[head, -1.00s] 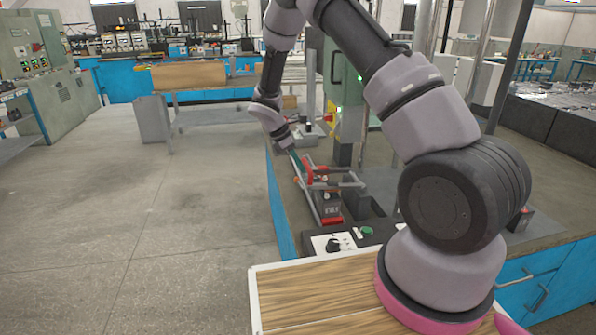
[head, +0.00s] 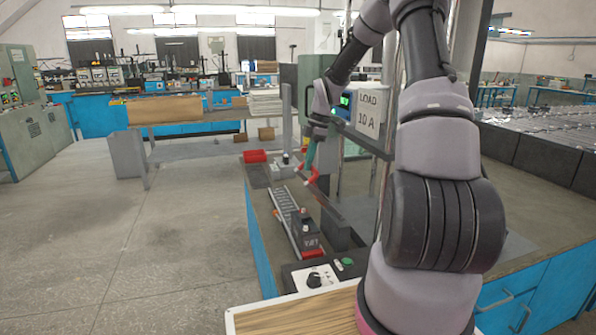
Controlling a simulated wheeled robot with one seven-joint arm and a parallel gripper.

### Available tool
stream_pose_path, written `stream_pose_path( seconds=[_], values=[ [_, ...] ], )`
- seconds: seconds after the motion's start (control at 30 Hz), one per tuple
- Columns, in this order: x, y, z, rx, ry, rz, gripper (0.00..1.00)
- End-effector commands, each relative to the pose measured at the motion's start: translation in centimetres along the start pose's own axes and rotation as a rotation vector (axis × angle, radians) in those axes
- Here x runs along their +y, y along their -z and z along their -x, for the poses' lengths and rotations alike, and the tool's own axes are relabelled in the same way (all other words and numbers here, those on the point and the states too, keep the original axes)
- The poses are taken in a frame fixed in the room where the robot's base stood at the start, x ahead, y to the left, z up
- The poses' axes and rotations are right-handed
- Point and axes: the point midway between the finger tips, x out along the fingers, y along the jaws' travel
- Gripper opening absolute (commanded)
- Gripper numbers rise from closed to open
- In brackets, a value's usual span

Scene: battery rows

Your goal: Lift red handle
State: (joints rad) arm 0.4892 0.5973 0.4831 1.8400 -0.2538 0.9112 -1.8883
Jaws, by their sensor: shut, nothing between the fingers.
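The red handle (head: 313,176) is small in the head view, at the far end of the bench fixture (head: 291,219). My gripper (head: 308,163) points down, with its teal fingers right at the handle. The fingers look closed, with nothing seen held between them. They appear to be touching or very close to the handle; the exact contact is too small to tell. The fixture has a metal rail, a dark block and a red front end (head: 313,253).
A control box (head: 314,277) with a black knob and green button sits at the bench's near end. A red tray (head: 255,156) lies at the far left corner. A "LOAD 10 A" sign (head: 369,110) stands beside my arm. The floor at left is clear.

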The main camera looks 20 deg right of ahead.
Motion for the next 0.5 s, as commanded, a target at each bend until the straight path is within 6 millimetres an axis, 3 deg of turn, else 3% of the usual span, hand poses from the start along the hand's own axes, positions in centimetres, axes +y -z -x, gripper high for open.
stream_pose_path(
  seconds=[0.2,0.5],
  values=[
    [0.0,-1.8,1.3,0.021,0.0,-0.002,0.0],
    [0.0,-2.7,1.9,0.02,0.001,-0.001,0.0]
  ],
)
